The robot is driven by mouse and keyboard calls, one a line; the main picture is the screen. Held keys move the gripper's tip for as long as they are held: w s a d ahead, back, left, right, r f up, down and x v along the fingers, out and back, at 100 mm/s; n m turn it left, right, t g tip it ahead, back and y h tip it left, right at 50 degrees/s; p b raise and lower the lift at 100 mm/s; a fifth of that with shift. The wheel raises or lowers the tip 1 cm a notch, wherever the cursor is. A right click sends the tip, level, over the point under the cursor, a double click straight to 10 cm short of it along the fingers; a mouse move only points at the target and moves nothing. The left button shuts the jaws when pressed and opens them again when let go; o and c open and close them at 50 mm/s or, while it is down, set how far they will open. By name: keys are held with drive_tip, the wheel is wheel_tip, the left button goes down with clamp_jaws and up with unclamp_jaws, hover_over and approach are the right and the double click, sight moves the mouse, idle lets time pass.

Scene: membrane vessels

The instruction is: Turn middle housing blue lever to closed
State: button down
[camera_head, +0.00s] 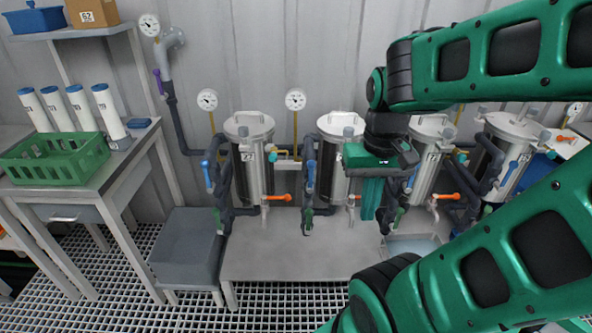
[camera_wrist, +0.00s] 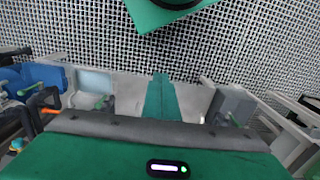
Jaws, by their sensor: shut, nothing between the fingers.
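Several steel housings stand in a row against the wall, each with blue-levered piping on its left. The second housing from the left (camera_head: 338,150) has a blue lever (camera_head: 311,173) that hangs roughly upright along its dark pipe. The third housing (camera_head: 432,150) has a blue lever (camera_head: 412,178) that is slightly tilted. I cannot tell which housing counts as the middle one. My gripper (camera_head: 372,212) points down, shut and empty, in front of and between these two housings. It hides part of the second. Its closed fingers also show in the wrist view (camera_wrist: 160,95), apart from any lever.
Orange handles (camera_head: 277,198) stick out low on the housings. A low grey bench (camera_head: 290,255) runs beneath them, with a basin (camera_head: 412,246) at its right. A green crate (camera_head: 55,160) and white tubes are on the left table. Gauges hang on the wall. Grating floor lies in front.

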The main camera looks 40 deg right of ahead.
drive_tip(key=w+r+m+h, duration=0.15)
drive_tip(key=w+h, duration=0.25)
drive_tip(key=w, duration=1.2)
drive_tip(key=w+a+f+h, duration=0.1)
drive_tip(key=w+a+h, duration=0.1)
drive_tip(key=w+a, duration=0.35)
drive_tip(key=w+a+f+h, duration=0.1)
drive_tip(key=w+a, duration=0.1)
drive_tip(key=w, duration=0.6)
approach(311, 177)
drive_tip(key=w+a+f, duration=0.1)
drive_tip(key=w+f, duration=0.2)
drive_tip(key=f, duration=0.1)
drive_tip(key=shift+t, duration=0.4)
drive_tip(key=shift+s+d+f, duration=0.15)
drive_tip(key=shift+s+d, duration=0.15)
drive_tip(key=shift+d, duration=0.25)
drive_tip(key=shift+s+d+f, duration=0.2)
drive_tip(key=shift+s+d, duration=0.1)
drive_tip(key=shift+d, duration=0.3)
drive_tip(key=shift+s+d+f, duration=0.15)
drive_tip(key=shift+s+d, duration=0.2)
drive_tip(key=shift+d, duration=0.2)
